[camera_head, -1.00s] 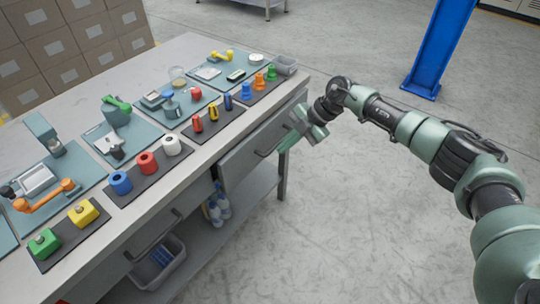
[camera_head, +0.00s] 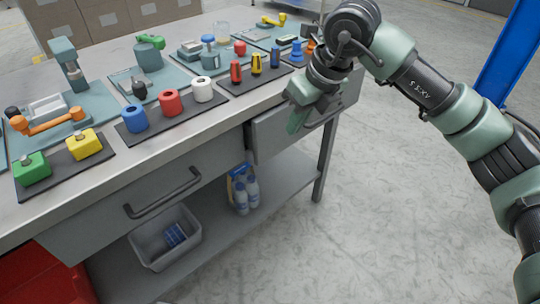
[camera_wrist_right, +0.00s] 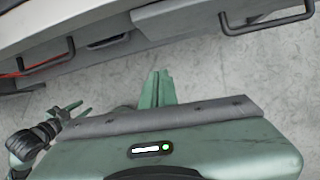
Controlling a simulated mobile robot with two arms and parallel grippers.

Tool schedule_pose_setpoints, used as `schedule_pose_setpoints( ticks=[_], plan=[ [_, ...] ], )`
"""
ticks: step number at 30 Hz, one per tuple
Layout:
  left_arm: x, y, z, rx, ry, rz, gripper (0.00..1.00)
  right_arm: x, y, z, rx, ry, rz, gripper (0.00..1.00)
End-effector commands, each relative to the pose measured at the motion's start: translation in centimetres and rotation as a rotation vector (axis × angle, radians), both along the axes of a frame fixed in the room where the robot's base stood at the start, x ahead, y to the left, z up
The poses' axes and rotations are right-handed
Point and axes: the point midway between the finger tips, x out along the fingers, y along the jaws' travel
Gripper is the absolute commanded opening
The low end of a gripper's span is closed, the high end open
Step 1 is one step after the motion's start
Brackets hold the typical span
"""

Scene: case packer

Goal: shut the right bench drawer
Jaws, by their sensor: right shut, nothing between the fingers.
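The right bench drawer (camera_head: 272,134) is a grey front under the far right part of the bench top. It seems to stand out a little from the bench, with a dark gap at its left edge. My right gripper (camera_head: 297,121) is in front of it and hides part of the front and its dark handle (camera_head: 326,121). I cannot tell whether they touch. In the wrist view, my right gripper's fingers (camera_wrist_right: 157,88) are together and empty, over bare floor, with a dark handle (camera_wrist_right: 268,24) at upper right. Green fingers, likely my left gripper (camera_wrist_right: 76,112), show at lower left.
The left drawer (camera_head: 110,215) has a dark handle. A grey bin (camera_head: 155,262) and bottles (camera_head: 245,193) stand on the lower shelf (camera_head: 210,235). Coloured parts lie on mats on the bench top (camera_head: 205,122). The floor (camera_head: 400,210) to the right is clear; a blue post (camera_head: 510,50) stands beyond.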

Motion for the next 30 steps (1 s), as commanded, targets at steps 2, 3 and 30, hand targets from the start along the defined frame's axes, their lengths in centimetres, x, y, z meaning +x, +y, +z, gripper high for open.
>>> schedule_pose_setpoints(
  ticks=[2, 3, 30],
  plan=[
    [-0.4, 0.1, 0.9, 0.000, -0.012, 0.001, 0.36, -0.3, 0.2, -0.3, -0.026, -0.041, 0.045, 0.00],
    [-0.6, 0.1, 1.5, -0.001, -0.013, 0.001, 0.36, -0.4, 0.2, -0.1, -0.036, -0.054, 0.059, 0.00],
    [-0.9, 0.2, 0.8, 0.000, -0.016, 0.001, 0.36, 4.6, 4.7, -9.1, -0.051, -0.070, 0.077, 0.00]
  ],
)
